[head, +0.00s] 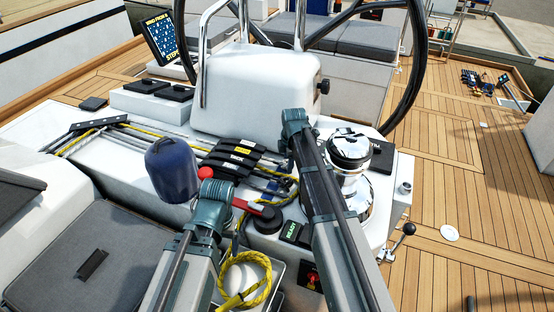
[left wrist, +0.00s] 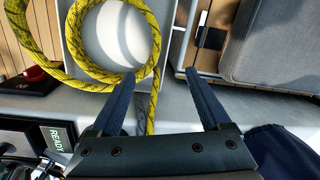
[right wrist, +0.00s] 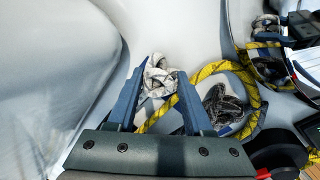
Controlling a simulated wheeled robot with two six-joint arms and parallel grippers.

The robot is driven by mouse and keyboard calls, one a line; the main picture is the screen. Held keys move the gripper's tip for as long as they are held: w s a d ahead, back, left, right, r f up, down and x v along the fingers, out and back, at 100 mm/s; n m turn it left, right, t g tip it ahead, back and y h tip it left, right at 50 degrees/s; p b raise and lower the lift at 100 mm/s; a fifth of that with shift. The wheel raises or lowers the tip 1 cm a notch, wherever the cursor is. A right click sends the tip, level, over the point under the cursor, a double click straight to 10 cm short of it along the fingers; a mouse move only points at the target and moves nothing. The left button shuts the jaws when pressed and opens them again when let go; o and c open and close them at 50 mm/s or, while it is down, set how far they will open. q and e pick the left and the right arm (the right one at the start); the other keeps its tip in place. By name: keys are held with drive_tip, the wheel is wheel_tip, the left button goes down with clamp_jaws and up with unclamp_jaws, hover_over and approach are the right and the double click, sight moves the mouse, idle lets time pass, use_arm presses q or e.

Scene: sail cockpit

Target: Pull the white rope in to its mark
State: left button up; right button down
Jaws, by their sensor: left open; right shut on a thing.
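My right gripper (right wrist: 160,82) is shut on a bunched whitish-grey rope (right wrist: 157,70), seen between its fingertips in the right wrist view. In the head view my right wrist (head: 296,122) reaches up near the white pedestal, and its fingers and the rope in them are hidden. My left gripper (left wrist: 162,80) is open and empty, with its fingers apart below a yellow rope coil. In the head view my left wrist (head: 212,192) is beside the blue-covered drum; its fingers are hidden. Several grey-white lines (head: 128,138) run to the black clutches (head: 232,158). I cannot make out the rope's mark.
A yellow rope coil (head: 243,280) hangs over a pale bin. The blue-covered drum (head: 171,168), a red-handled lever (head: 238,203) and a chrome winch (head: 349,150) crowd the console. The steering wheel (head: 412,60) stands behind. Wooden deck (head: 470,200) is open at the right.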

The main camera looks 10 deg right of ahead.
drive_tip(key=shift+s+d, duration=0.8)
drive_tip(key=shift+d, duration=0.3)
drive_tip(key=shift+c, duration=1.5)
unclamp_jaws()
drive_tip(key=shift+r, duration=0.1)
drive_tip(key=shift+r+p, duration=0.4)
drive_tip(key=shift+p, duration=0.05)
use_arm(q)
wheel_tip(320, 180, up, 14)
drive_tip(key=p, duration=1.2)
drive_tip(key=shift+f+p, duration=0.25)
drive_tip(key=shift+p, duration=0.05)
use_arm(e)
wheel_tip(320, 180, up, 13)
drive_tip(key=s, duration=0.2)
drive_tip(key=shift+s+f, duration=0.2)
drive_tip(key=shift+s, duration=0.05)
